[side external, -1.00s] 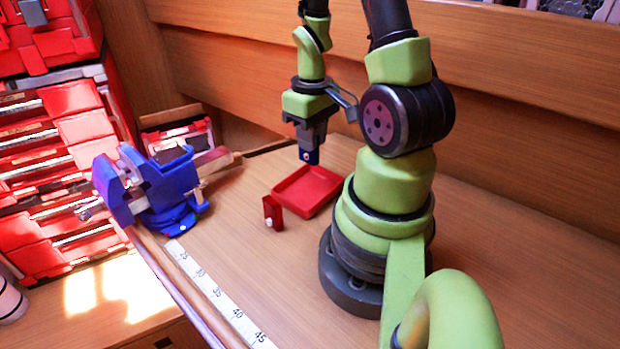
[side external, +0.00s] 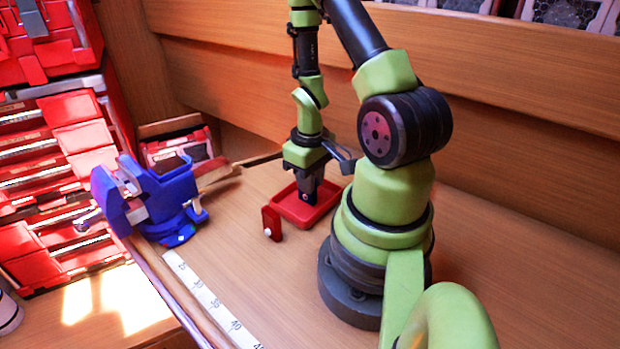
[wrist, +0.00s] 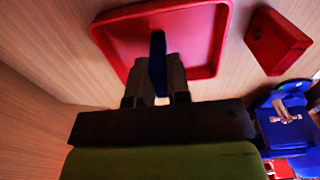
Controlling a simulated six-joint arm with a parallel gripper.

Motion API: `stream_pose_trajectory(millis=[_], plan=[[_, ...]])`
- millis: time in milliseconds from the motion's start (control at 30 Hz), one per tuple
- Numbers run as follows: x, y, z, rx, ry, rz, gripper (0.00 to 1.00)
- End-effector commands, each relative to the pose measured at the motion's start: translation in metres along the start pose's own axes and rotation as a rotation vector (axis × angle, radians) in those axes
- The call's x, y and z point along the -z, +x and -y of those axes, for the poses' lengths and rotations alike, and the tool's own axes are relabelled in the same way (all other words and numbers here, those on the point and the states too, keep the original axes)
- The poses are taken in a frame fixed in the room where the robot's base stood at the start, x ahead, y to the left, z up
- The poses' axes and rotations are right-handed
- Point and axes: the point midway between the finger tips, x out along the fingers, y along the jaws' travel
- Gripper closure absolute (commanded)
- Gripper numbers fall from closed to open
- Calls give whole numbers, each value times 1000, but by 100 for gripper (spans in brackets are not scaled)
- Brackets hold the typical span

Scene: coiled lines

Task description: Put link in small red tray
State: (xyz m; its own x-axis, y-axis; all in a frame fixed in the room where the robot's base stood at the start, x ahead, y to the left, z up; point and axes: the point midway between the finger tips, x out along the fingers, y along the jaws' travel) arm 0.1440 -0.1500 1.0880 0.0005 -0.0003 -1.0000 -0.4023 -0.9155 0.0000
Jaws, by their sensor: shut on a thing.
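The link is a small dark blue piece (side external: 308,199), held between the fingers of my gripper (side external: 307,191). In the wrist view the blue link (wrist: 157,62) stands upright between the two grey fingertips (wrist: 156,82). The small red tray (side external: 288,214) is a shallow square with a raised rim. My gripper points down with the link over the tray's inside, low and near its floor. In the wrist view the tray (wrist: 203,40) lies behind the link. I cannot tell whether the link touches the tray floor.
A small red block with a white knob (side external: 271,221) stands just left of the tray. A blue vise (side external: 160,196) is clamped at the table's left edge. A white measuring strip (side external: 212,304) lies along the front edge. Red drawers stand far left.

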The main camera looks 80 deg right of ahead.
Motion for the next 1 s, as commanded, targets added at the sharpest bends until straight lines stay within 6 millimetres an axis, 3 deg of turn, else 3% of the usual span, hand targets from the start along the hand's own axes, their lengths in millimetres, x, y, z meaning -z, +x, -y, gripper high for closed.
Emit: stream_pose_trajectory(millis=[67,100,200,567,767,1000], plan=[[0,3,0,0,0,1,100],[0,2,0,0,0,0,76],[0,2,0,0,0,0,58],[0,-2,0,-1,1,-2,58],[1,-27,-1,-3,0,-7,58],[2,-70,-1,-4,0,-8,58]])
